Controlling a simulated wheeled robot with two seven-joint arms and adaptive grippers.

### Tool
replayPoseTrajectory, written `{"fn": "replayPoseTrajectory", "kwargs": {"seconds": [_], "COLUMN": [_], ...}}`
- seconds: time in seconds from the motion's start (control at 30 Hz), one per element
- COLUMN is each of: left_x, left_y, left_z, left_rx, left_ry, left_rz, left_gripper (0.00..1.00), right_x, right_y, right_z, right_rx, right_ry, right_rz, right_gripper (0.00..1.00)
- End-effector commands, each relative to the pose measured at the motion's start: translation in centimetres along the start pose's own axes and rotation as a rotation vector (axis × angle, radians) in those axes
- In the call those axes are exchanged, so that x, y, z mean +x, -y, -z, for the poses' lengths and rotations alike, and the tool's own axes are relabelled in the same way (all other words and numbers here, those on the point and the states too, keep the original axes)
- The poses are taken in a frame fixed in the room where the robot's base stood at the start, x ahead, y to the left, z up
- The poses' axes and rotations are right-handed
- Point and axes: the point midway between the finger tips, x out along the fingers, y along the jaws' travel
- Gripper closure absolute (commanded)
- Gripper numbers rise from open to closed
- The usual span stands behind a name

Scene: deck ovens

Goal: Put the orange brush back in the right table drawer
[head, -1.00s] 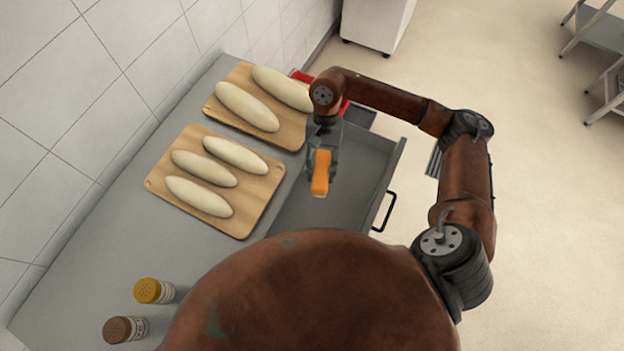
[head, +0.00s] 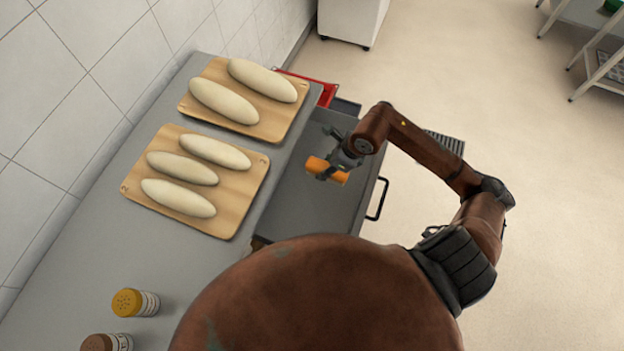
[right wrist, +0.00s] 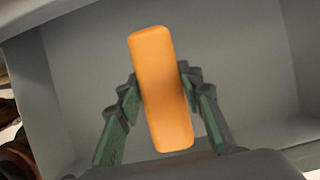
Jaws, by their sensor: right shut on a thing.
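The orange brush (head: 327,171) is held in my right gripper (head: 334,169), over the open drawer (head: 300,212) at the right side of the table. In the right wrist view the orange brush (right wrist: 161,90) lies lengthwise between the two green fingers of the gripper (right wrist: 160,88), which are shut on it. The grey drawer (right wrist: 236,50) shows behind and below the brush in that view, and it looks empty there. The brush's bristles are hidden. My left gripper is not in view.
Two wooden boards (head: 245,206) (head: 293,118) with several pale dough loaves lie on the grey table (head: 90,230) left of the drawer. Two shakers (head: 134,303) stand at the near left. A red tray (head: 322,86) is beyond the drawer. A black handle (head: 379,200) juts from the drawer front.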

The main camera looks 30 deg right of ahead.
Motion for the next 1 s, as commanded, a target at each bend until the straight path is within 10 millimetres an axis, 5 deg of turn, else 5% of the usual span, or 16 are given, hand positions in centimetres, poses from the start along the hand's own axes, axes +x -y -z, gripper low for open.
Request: {"fn": "replayPoseTrajectory", "kwargs": {"seconds": [0.3, 0.6, 1.0], "left_x": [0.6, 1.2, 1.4], "left_y": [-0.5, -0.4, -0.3], "left_z": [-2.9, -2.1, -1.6], "left_rx": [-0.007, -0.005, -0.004], "left_ry": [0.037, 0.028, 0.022], "left_rz": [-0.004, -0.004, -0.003], "left_gripper": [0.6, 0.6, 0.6], "right_x": [4.3, 7.5, 8.1], "right_y": [-0.1, -0.2, -0.1], "right_z": [1.9, 3.3, 3.6], "right_rx": [0.0, -0.001, -0.003], "right_ry": [-0.002, -0.003, -0.002], "right_rz": [-0.004, -0.006, -0.003], "right_gripper": [0.96, 0.96, 0.96]}}
